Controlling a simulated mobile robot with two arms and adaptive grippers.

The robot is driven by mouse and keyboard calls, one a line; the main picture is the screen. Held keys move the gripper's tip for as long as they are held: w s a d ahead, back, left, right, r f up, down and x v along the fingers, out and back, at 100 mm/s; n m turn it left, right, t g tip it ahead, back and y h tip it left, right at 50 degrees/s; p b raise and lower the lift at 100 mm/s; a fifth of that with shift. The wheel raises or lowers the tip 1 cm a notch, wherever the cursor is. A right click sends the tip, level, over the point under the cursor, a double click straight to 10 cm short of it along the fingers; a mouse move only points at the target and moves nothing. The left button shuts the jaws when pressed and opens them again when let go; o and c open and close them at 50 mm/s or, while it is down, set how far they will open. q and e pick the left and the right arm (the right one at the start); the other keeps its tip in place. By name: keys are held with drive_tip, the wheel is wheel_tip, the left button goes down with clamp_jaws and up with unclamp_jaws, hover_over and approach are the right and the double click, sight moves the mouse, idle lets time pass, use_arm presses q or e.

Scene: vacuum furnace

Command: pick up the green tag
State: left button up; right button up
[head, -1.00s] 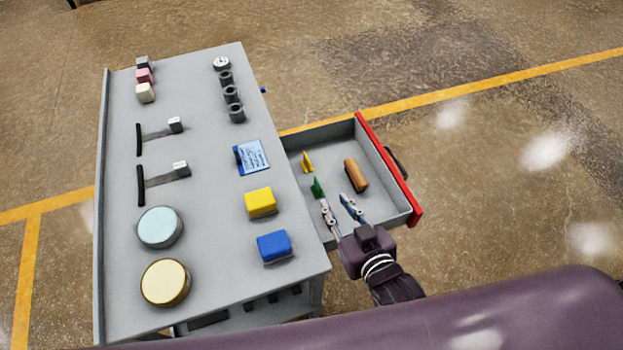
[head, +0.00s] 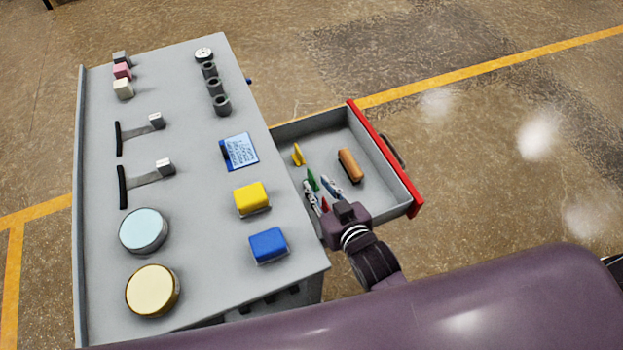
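The green tag (head: 313,180) stands in the open drawer (head: 385,192), partly hidden by my gripper. My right gripper (head: 318,183) reaches into the drawer from the front. Its two fingers are apart, and the green tag shows between them near the tips, closer to the left finger. I cannot tell whether either finger touches it. A small red piece (head: 324,205) shows between the fingers, closer to the palm. My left gripper is not in view.
A yellow tag (head: 298,154) stands farther back in the drawer, and a brown-orange cylinder (head: 350,166) lies to the right. The drawer has a red front (head: 386,158). The grey cabinet top (head: 190,215) on the left carries blocks and round lids.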

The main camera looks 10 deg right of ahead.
drive_tip(key=shift+x, duration=1)
clamp_jaws()
